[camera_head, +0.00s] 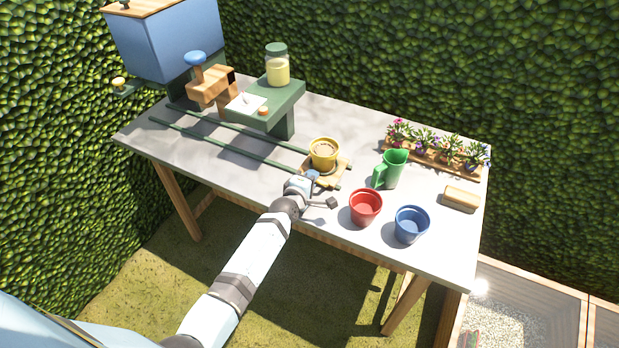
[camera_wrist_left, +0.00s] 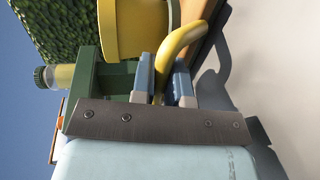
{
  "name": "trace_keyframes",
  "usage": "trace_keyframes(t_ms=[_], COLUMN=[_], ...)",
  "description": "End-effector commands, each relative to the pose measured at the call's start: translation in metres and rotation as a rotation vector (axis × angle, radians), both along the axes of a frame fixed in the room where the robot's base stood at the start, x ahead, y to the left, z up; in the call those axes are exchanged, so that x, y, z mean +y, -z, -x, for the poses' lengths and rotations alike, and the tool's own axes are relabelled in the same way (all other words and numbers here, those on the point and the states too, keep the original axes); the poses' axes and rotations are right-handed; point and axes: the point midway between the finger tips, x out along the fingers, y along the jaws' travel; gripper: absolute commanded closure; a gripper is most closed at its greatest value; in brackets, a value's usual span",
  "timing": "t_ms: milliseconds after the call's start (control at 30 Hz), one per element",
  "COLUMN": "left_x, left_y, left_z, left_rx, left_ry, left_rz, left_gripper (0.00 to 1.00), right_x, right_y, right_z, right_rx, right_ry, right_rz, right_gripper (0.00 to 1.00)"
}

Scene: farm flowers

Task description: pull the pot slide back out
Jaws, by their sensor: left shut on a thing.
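The pot slide (camera_head: 339,174) is a small wooden tray at the near right end of two green rails (camera_head: 225,145). A yellow pot (camera_head: 323,160) with a brownish fill stands upright on it. The pot's wall shows large in the left wrist view (camera_wrist_left: 135,25). A curved yellow handle (camera_wrist_left: 184,37) passes between my left gripper's blue fingers (camera_wrist_left: 164,82), which are shut on it. In the head view my left gripper (camera_head: 312,175) is at the slide's near edge, its fingertips partly hidden. My right gripper is not in view.
A green stand (camera_head: 283,98) with a jar (camera_head: 277,66) and a blue hopper (camera_head: 170,40) stand beyond the rails. A green jug (camera_head: 394,169), red pot (camera_head: 365,208) and blue pot (camera_head: 411,224) stand to the right. A flower planter (camera_head: 430,160) lies behind them, near the hedge.

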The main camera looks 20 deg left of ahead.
Motion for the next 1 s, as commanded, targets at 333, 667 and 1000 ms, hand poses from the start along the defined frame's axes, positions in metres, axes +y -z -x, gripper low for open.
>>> trace_keyframes(t_ms=[333,667,1000], left_x=[-0.004,-0.002,0.002], left_y=[0.001,0.000,-0.013], left_z=[0.000,0.005,0.070], left_rx=[0.002,0.002,0.003], left_ry=[0.005,0.003,0.003], left_rz=[0.004,0.003,0.004], left_gripper=[0.61,0.61,0.61], right_x=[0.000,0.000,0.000], right_y=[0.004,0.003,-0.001], right_z=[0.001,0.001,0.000], right_rx=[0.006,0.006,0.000], right_ry=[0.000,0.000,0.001], right_rz=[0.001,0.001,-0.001], right_gripper=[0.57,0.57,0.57])
